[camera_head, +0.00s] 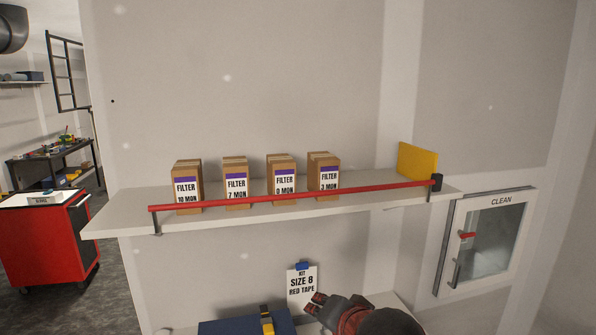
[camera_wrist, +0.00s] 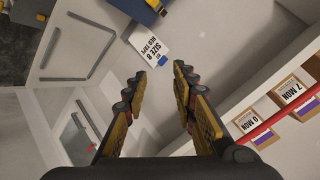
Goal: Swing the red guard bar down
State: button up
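The red guard bar (camera_head: 300,196) runs nearly level along the front of the shelf, in front of the filter boxes. Its right end meets a black pivot block (camera_head: 437,182), and its left end is at a small bracket (camera_head: 156,227) on the shelf edge. Part of the bar (camera_wrist: 262,127) also shows at the lower right in the wrist view. My gripper (camera_head: 316,304) is below the shelf, apart from the bar, near the hanging card. In the wrist view my gripper (camera_wrist: 158,74) has its fingers spread with nothing between them.
Several filter boxes (camera_head: 236,190) and a yellow panel (camera_head: 417,162) stand on the shelf (camera_head: 105,222). A "SIZE 8 RED TAPE" card (camera_head: 302,284) hangs above a blue case (camera_head: 240,326). A cabinet marked CLEAN (camera_head: 490,240) is at right. A red tool cart (camera_head: 45,245) stands at left.

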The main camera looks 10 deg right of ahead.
aim_at(300, 197)
jog(key=w+r+m+t+p, duration=0.5)
jog(key=w+r+m+p, duration=0.5)
jog(key=r, duration=0.9)
jog(key=shift+n, duration=0.7)
jog(key=shift+w+d+f+p, duration=0.1)
jog(key=shift+w+f+p, duration=0.3)
jog(key=shift+w, duration=1.4)
jog(key=shift+w+a+f+p, duration=0.1)
jog(key=shift+w+p, duration=0.55)
jog(key=shift+w, duration=1.2)
jog(key=shift+w+d+f+p, duration=0.15)
jog(key=shift+w+p, duration=0.4)
jog(key=shift+w, duration=1.25)
jog(key=c, duration=0.3)
grip_shut()
jog(key=shift+f, duration=0.1)
